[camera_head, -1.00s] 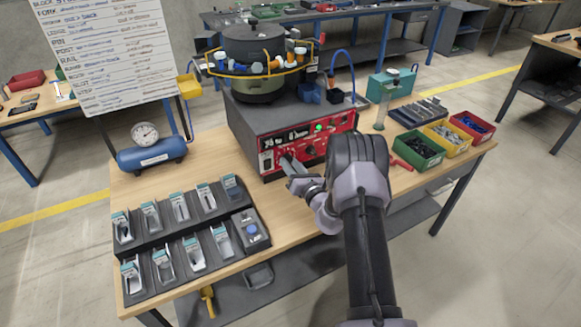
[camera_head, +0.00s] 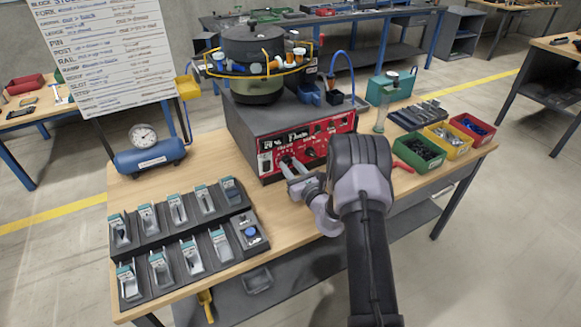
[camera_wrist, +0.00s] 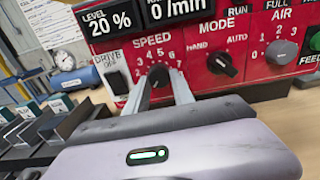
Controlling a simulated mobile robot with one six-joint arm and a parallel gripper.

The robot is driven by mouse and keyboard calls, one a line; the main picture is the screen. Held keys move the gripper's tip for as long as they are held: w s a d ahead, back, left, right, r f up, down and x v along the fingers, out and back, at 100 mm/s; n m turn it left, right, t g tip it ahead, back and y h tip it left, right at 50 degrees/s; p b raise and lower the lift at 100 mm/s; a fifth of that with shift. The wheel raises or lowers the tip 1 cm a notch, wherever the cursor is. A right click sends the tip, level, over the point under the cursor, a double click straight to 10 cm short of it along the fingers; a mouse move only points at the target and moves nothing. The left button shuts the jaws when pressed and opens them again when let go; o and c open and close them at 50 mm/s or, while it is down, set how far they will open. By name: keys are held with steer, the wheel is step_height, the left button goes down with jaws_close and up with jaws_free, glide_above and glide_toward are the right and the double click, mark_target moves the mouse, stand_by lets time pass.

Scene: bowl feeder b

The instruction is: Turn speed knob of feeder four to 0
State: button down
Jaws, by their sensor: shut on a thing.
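The feeder's red control panel (camera_head: 310,143) is on the front of the grey box under the bowl. In the wrist view, the dark speed knob (camera_wrist: 159,75) sits below the word SPEED, inside a ring of numbers. My gripper (camera_wrist: 162,84) reaches straight at the panel, its two fingers on either side of the knob and shut on it. The gripper also shows in the head view (camera_head: 288,163). The knob's pointer is hidden, so its setting cannot be told. The level display (camera_wrist: 110,22) reads 20 %, and the other display (camera_wrist: 175,9) reads 0 /min.
A black drive switch (camera_wrist: 117,80) is left of the knob, the mode knob (camera_wrist: 226,62) and air knob (camera_wrist: 281,52) right. Sorting trays (camera_head: 190,240) and a blue air tank (camera_head: 150,158) stand left. Coloured bins (camera_head: 447,140) stand right.

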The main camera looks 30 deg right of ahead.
steer(key=c, duration=1.1)
jaws_free()
steer(key=shift+s, duration=0.1)
steer(key=s+p, duration=0.1)
steer(key=s, duration=0.4)
steer(key=s+p, duration=0.1)
steer(key=s, duration=0.5)
steer(key=s+p, duration=0.1)
steer(key=s, duration=0.5)
steer(key=shift+s+d, duration=0.15)
steer(key=shift+d, duration=0.15)
